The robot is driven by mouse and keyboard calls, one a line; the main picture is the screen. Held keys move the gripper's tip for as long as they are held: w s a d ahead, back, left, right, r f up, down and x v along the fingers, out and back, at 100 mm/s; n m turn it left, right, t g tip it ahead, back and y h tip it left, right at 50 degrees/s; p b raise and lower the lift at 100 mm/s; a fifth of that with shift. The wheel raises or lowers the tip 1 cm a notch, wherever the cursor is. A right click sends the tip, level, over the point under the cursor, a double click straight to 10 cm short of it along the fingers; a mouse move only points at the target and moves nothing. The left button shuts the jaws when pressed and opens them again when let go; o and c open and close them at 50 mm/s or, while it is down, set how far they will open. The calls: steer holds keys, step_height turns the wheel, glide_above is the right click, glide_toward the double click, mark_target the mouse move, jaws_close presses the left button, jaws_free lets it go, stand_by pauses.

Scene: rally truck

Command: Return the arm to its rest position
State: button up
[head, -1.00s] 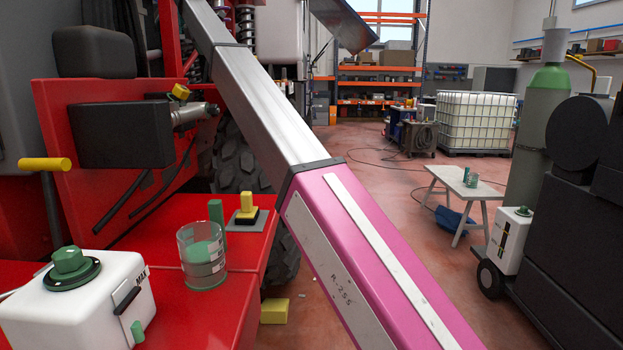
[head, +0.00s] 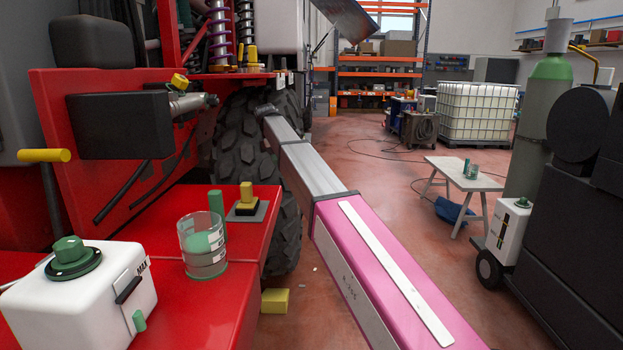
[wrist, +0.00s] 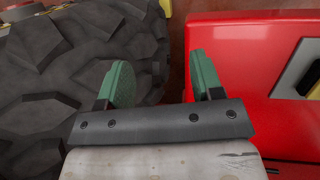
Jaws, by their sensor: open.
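My arm, silver and pink, reaches from the lower right of the head view toward the truck's tyre (head: 243,140). My gripper (wrist: 163,84) shows in the wrist view with its two green fingers apart and nothing between them. The tyre (wrist: 70,70) fills the left of that view, close beside the left finger. A red surface (wrist: 235,60) lies to the right of the right finger. In the head view the gripper itself is hidden beyond the end of the arm.
A red bench (head: 180,240) holds a white container (head: 85,295), a glass beaker (head: 203,245) and a yellow-and-black switch (head: 246,202). A yellow block (head: 275,300) lies on the floor. A small table (head: 465,175) and a dark cart stand at right, with open floor between.

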steer(key=s+d+f+m, duration=0.3)
steer(key=s+d+f, duration=0.25)
steer(key=f, duration=0.25)
steer(key=s+d+f+m+g, duration=0.15)
steer(key=s+d+f, duration=0.25)
steer(key=d+f, duration=0.4)
steer(key=s+d+f+m, duration=0.4)
steer(key=d+f, duration=0.1)
steer(key=f, duration=0.4)
steer(key=s+d+f+m+y, duration=0.1)
steer(key=s+d+f+m, duration=0.4)
steer(key=s, duration=0.7)
steer(key=s+d+f+m+y, duration=0.1)
steer(key=s+d+f+m, duration=0.3)
steer(key=s+d+f, duration=0.5)
steer(key=s+f, duration=0.1)
steer(key=s, duration=0.1)
steer(key=shift+s+f+m, duration=0.3)
steer(key=shift+s+m, duration=0.05)
